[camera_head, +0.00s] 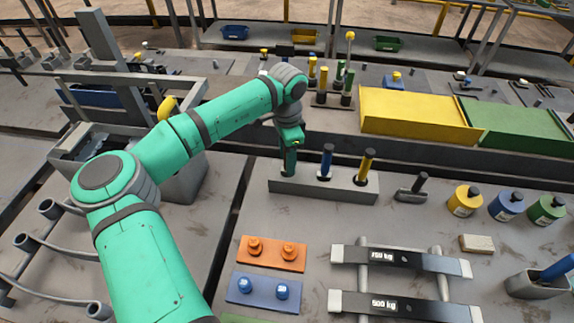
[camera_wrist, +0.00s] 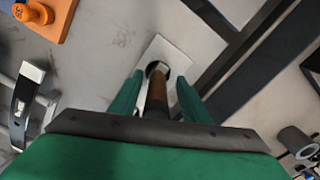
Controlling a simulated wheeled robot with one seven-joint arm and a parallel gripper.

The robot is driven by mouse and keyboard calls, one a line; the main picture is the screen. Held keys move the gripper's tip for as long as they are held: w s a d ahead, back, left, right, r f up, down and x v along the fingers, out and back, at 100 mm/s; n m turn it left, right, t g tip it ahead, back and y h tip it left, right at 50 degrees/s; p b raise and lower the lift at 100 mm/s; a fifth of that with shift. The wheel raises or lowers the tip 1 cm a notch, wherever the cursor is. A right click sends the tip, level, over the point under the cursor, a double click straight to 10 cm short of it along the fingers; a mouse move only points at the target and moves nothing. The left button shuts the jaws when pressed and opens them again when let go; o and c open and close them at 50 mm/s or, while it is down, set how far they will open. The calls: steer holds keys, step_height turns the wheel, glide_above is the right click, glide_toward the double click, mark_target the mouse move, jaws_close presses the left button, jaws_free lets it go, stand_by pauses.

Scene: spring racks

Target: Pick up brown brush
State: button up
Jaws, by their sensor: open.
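In the wrist view the brown brush (camera_wrist: 157,97) shows as a brown handle standing between my two green fingers. My gripper (camera_wrist: 160,80) is open, with a finger on each side of the handle; I cannot tell whether either finger touches it. The handle meets a dark round hole in a pale grey surface (camera_wrist: 182,58). In the head view my gripper (camera_head: 289,163) points down at the left end of a grey holder block (camera_head: 320,189), and the brown brush is hidden there by my fingers.
In front lie an orange plate (camera_head: 263,263) with knobs, a blue plate (camera_head: 240,298) and metal bars (camera_head: 400,257). Coloured jars (camera_head: 465,200) stand at right.

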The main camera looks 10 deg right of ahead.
steer(key=shift+a, duration=0.25)
steer(key=c, duration=0.9)
steer(key=shift+s+d, duration=0.25)
steer(key=shift+d, duration=0.35)
jaws_close()
